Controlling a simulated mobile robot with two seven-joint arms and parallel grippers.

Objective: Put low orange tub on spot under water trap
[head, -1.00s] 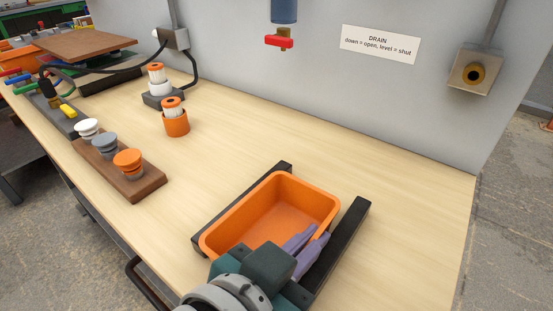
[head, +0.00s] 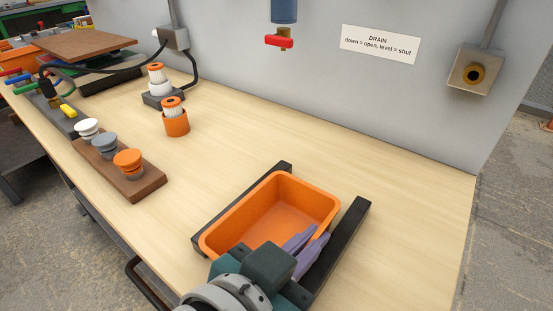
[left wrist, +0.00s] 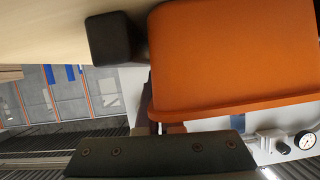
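The low orange tub (head: 268,222) sits empty between two black rails at the front of the table. My left gripper (head: 314,240) is at the tub's right-hand wall, its lavender fingers on either side of the rim and close together, apparently pinching it. The left wrist view shows the tub (left wrist: 235,60) close up, with the fingers not clearly visible. The water trap (head: 284,12) hangs on the grey wall panel, its lower part a blue cylinder with a red lever (head: 279,41) lying level. The table below it is bare, with no marking visible. My right gripper is not in view.
The black rails (head: 345,240) flank the tub closely. A brown board with several knobs (head: 128,178) lies at the left, and an orange-and-white filter cup (head: 176,122) stands behind it. The wooden table (head: 400,180) is clear from the tub back to the panel.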

